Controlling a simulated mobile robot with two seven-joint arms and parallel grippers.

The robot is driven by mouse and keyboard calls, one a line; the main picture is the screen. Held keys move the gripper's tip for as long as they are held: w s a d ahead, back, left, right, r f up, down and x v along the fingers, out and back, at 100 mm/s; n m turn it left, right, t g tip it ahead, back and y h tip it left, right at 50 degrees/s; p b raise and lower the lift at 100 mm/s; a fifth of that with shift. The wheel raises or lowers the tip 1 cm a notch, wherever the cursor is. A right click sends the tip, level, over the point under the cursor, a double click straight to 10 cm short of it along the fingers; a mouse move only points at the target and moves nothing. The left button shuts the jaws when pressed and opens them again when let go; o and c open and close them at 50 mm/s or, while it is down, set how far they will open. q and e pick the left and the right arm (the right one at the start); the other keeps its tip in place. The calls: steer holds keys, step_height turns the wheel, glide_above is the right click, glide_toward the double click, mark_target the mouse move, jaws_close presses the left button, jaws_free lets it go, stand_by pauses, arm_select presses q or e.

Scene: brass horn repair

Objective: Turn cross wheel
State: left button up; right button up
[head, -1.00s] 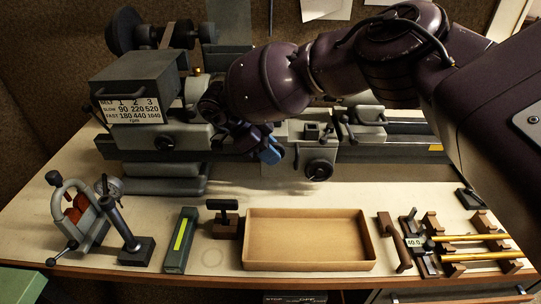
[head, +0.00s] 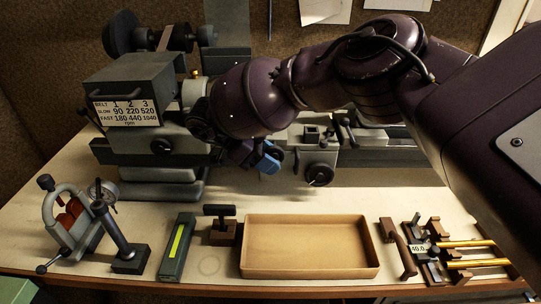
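A grey lathe (head: 165,145) stands along the back of the bench. A dark round handwheel (head: 320,173) with a small handle sits on the front of its carriage. I cannot tell whether this is the cross wheel or whether another wheel is hidden behind my arm. My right gripper (head: 266,160), with blue fingertips, is in front of the lathe bed, to the left of that handwheel and apart from it in the picture. Its fingers are seen from behind and partly covered by the wrist, so their opening and anything between them are unclear. My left gripper is out of view.
An empty cardboard tray (head: 308,273) lies at the front of the bench. Left of it are a dark stamp-like tool (head: 220,228), a green case (head: 177,248) and a clamp-like gauge stand (head: 72,225). Brass rods on wooden rests (head: 470,264) lie right. Bare bench separates tray and lathe.

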mark_target(269, 148)
steer(key=shift+o, duration=0.2)
steer(key=shift+s, duration=0.15)
steer(key=shift+w+r, duration=0.2)
steer(key=shift+r, duration=0.1)
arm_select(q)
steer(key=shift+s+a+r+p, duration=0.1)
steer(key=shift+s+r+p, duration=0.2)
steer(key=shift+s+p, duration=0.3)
arm_select(e)
step_height(269, 148, up, 20)
steer(key=shift+f, duration=0.2)
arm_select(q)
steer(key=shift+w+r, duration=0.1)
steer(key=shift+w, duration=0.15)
